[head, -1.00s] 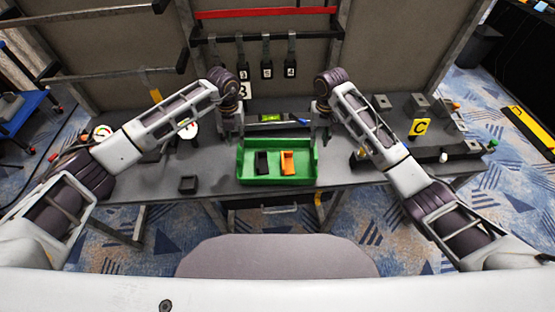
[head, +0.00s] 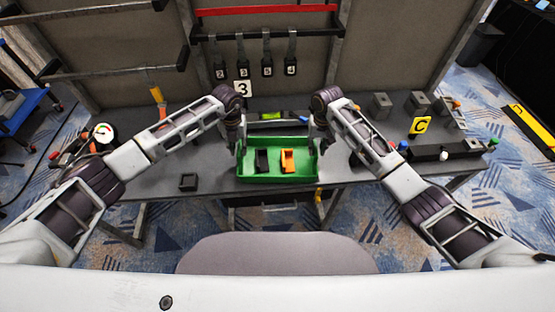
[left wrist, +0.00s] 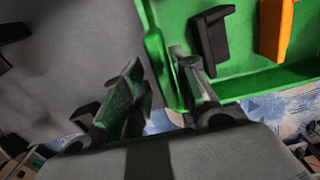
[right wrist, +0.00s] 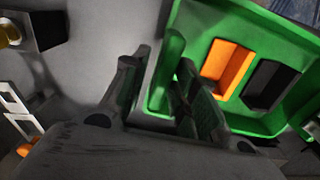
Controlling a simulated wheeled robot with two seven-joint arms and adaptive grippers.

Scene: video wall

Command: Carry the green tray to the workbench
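The green tray (head: 277,179) sits on the grey workbench (head: 200,163) by its front edge, holding a black bin (head: 262,160) and an orange bin (head: 288,160). My left gripper (head: 236,143) is at the tray's left side. In the left wrist view its open fingers (left wrist: 158,85) stand on either side of the tray's wall (left wrist: 156,55). My right gripper (head: 320,143) is at the right side. In the right wrist view its open fingers (right wrist: 157,88) likewise stand either side of the tray wall (right wrist: 166,68). Whether any finger touches the wall is unclear.
A small dark bin (head: 188,181) lies left of the tray. A yellow C sign (head: 420,125) and grey blocks stand at the right. A level-like green tool (head: 272,116) lies behind the tray. Tools hang on the back panel, and a round gauge (head: 104,132) is at the left.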

